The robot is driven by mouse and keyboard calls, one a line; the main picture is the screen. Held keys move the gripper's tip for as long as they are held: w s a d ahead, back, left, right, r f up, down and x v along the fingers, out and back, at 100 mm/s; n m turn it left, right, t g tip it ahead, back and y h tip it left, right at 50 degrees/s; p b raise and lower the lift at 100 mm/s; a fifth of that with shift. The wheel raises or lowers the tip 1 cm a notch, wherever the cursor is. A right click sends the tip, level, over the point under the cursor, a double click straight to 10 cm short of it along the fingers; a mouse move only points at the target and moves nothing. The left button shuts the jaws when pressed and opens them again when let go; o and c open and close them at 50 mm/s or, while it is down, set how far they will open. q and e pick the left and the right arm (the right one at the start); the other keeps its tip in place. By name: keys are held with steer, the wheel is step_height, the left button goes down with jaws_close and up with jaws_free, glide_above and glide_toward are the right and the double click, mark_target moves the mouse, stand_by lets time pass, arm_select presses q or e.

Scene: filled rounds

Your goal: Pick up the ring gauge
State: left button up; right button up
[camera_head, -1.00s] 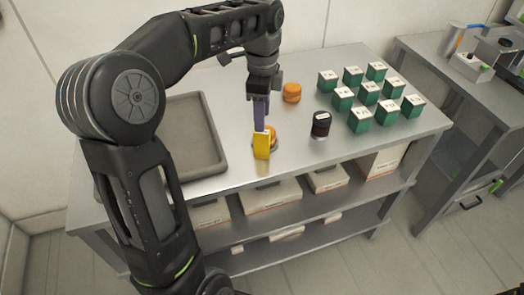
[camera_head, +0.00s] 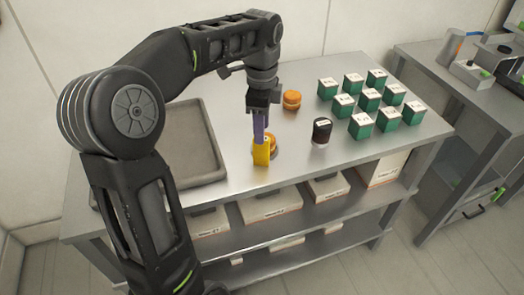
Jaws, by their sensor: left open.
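My left gripper (camera_head: 261,138) reaches down from above to the front middle of the metal table. Its jaws are open, with a purple finger pointing down. A yellow block-like piece (camera_head: 261,154) shows at the fingertip; I cannot tell if it is a separate object. An orange round piece (camera_head: 271,141), which may be the ring gauge, sits just behind and right of it, partly hidden. I cannot tell whether the finger touches it. A second orange round piece (camera_head: 291,99) stands farther back. My right gripper is out of view.
A grey tray (camera_head: 217,158) lies at the left, partly behind my arm. A black jar (camera_head: 321,131) stands to the right of the gripper. Several green boxes (camera_head: 362,125) with white tops fill the right side. A side bench (camera_head: 440,85) stands beyond a gap.

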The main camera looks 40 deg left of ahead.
arm_select(q)
glide_above(261, 164)
steer(key=f, duration=0.5)
steer(key=shift+w+a+f+p, duration=0.1)
steer(key=shift+w+a+p, duration=0.2)
steer(key=shift+w, duration=0.1)
steer(key=shift+c, duration=0.5)
jaws_close()
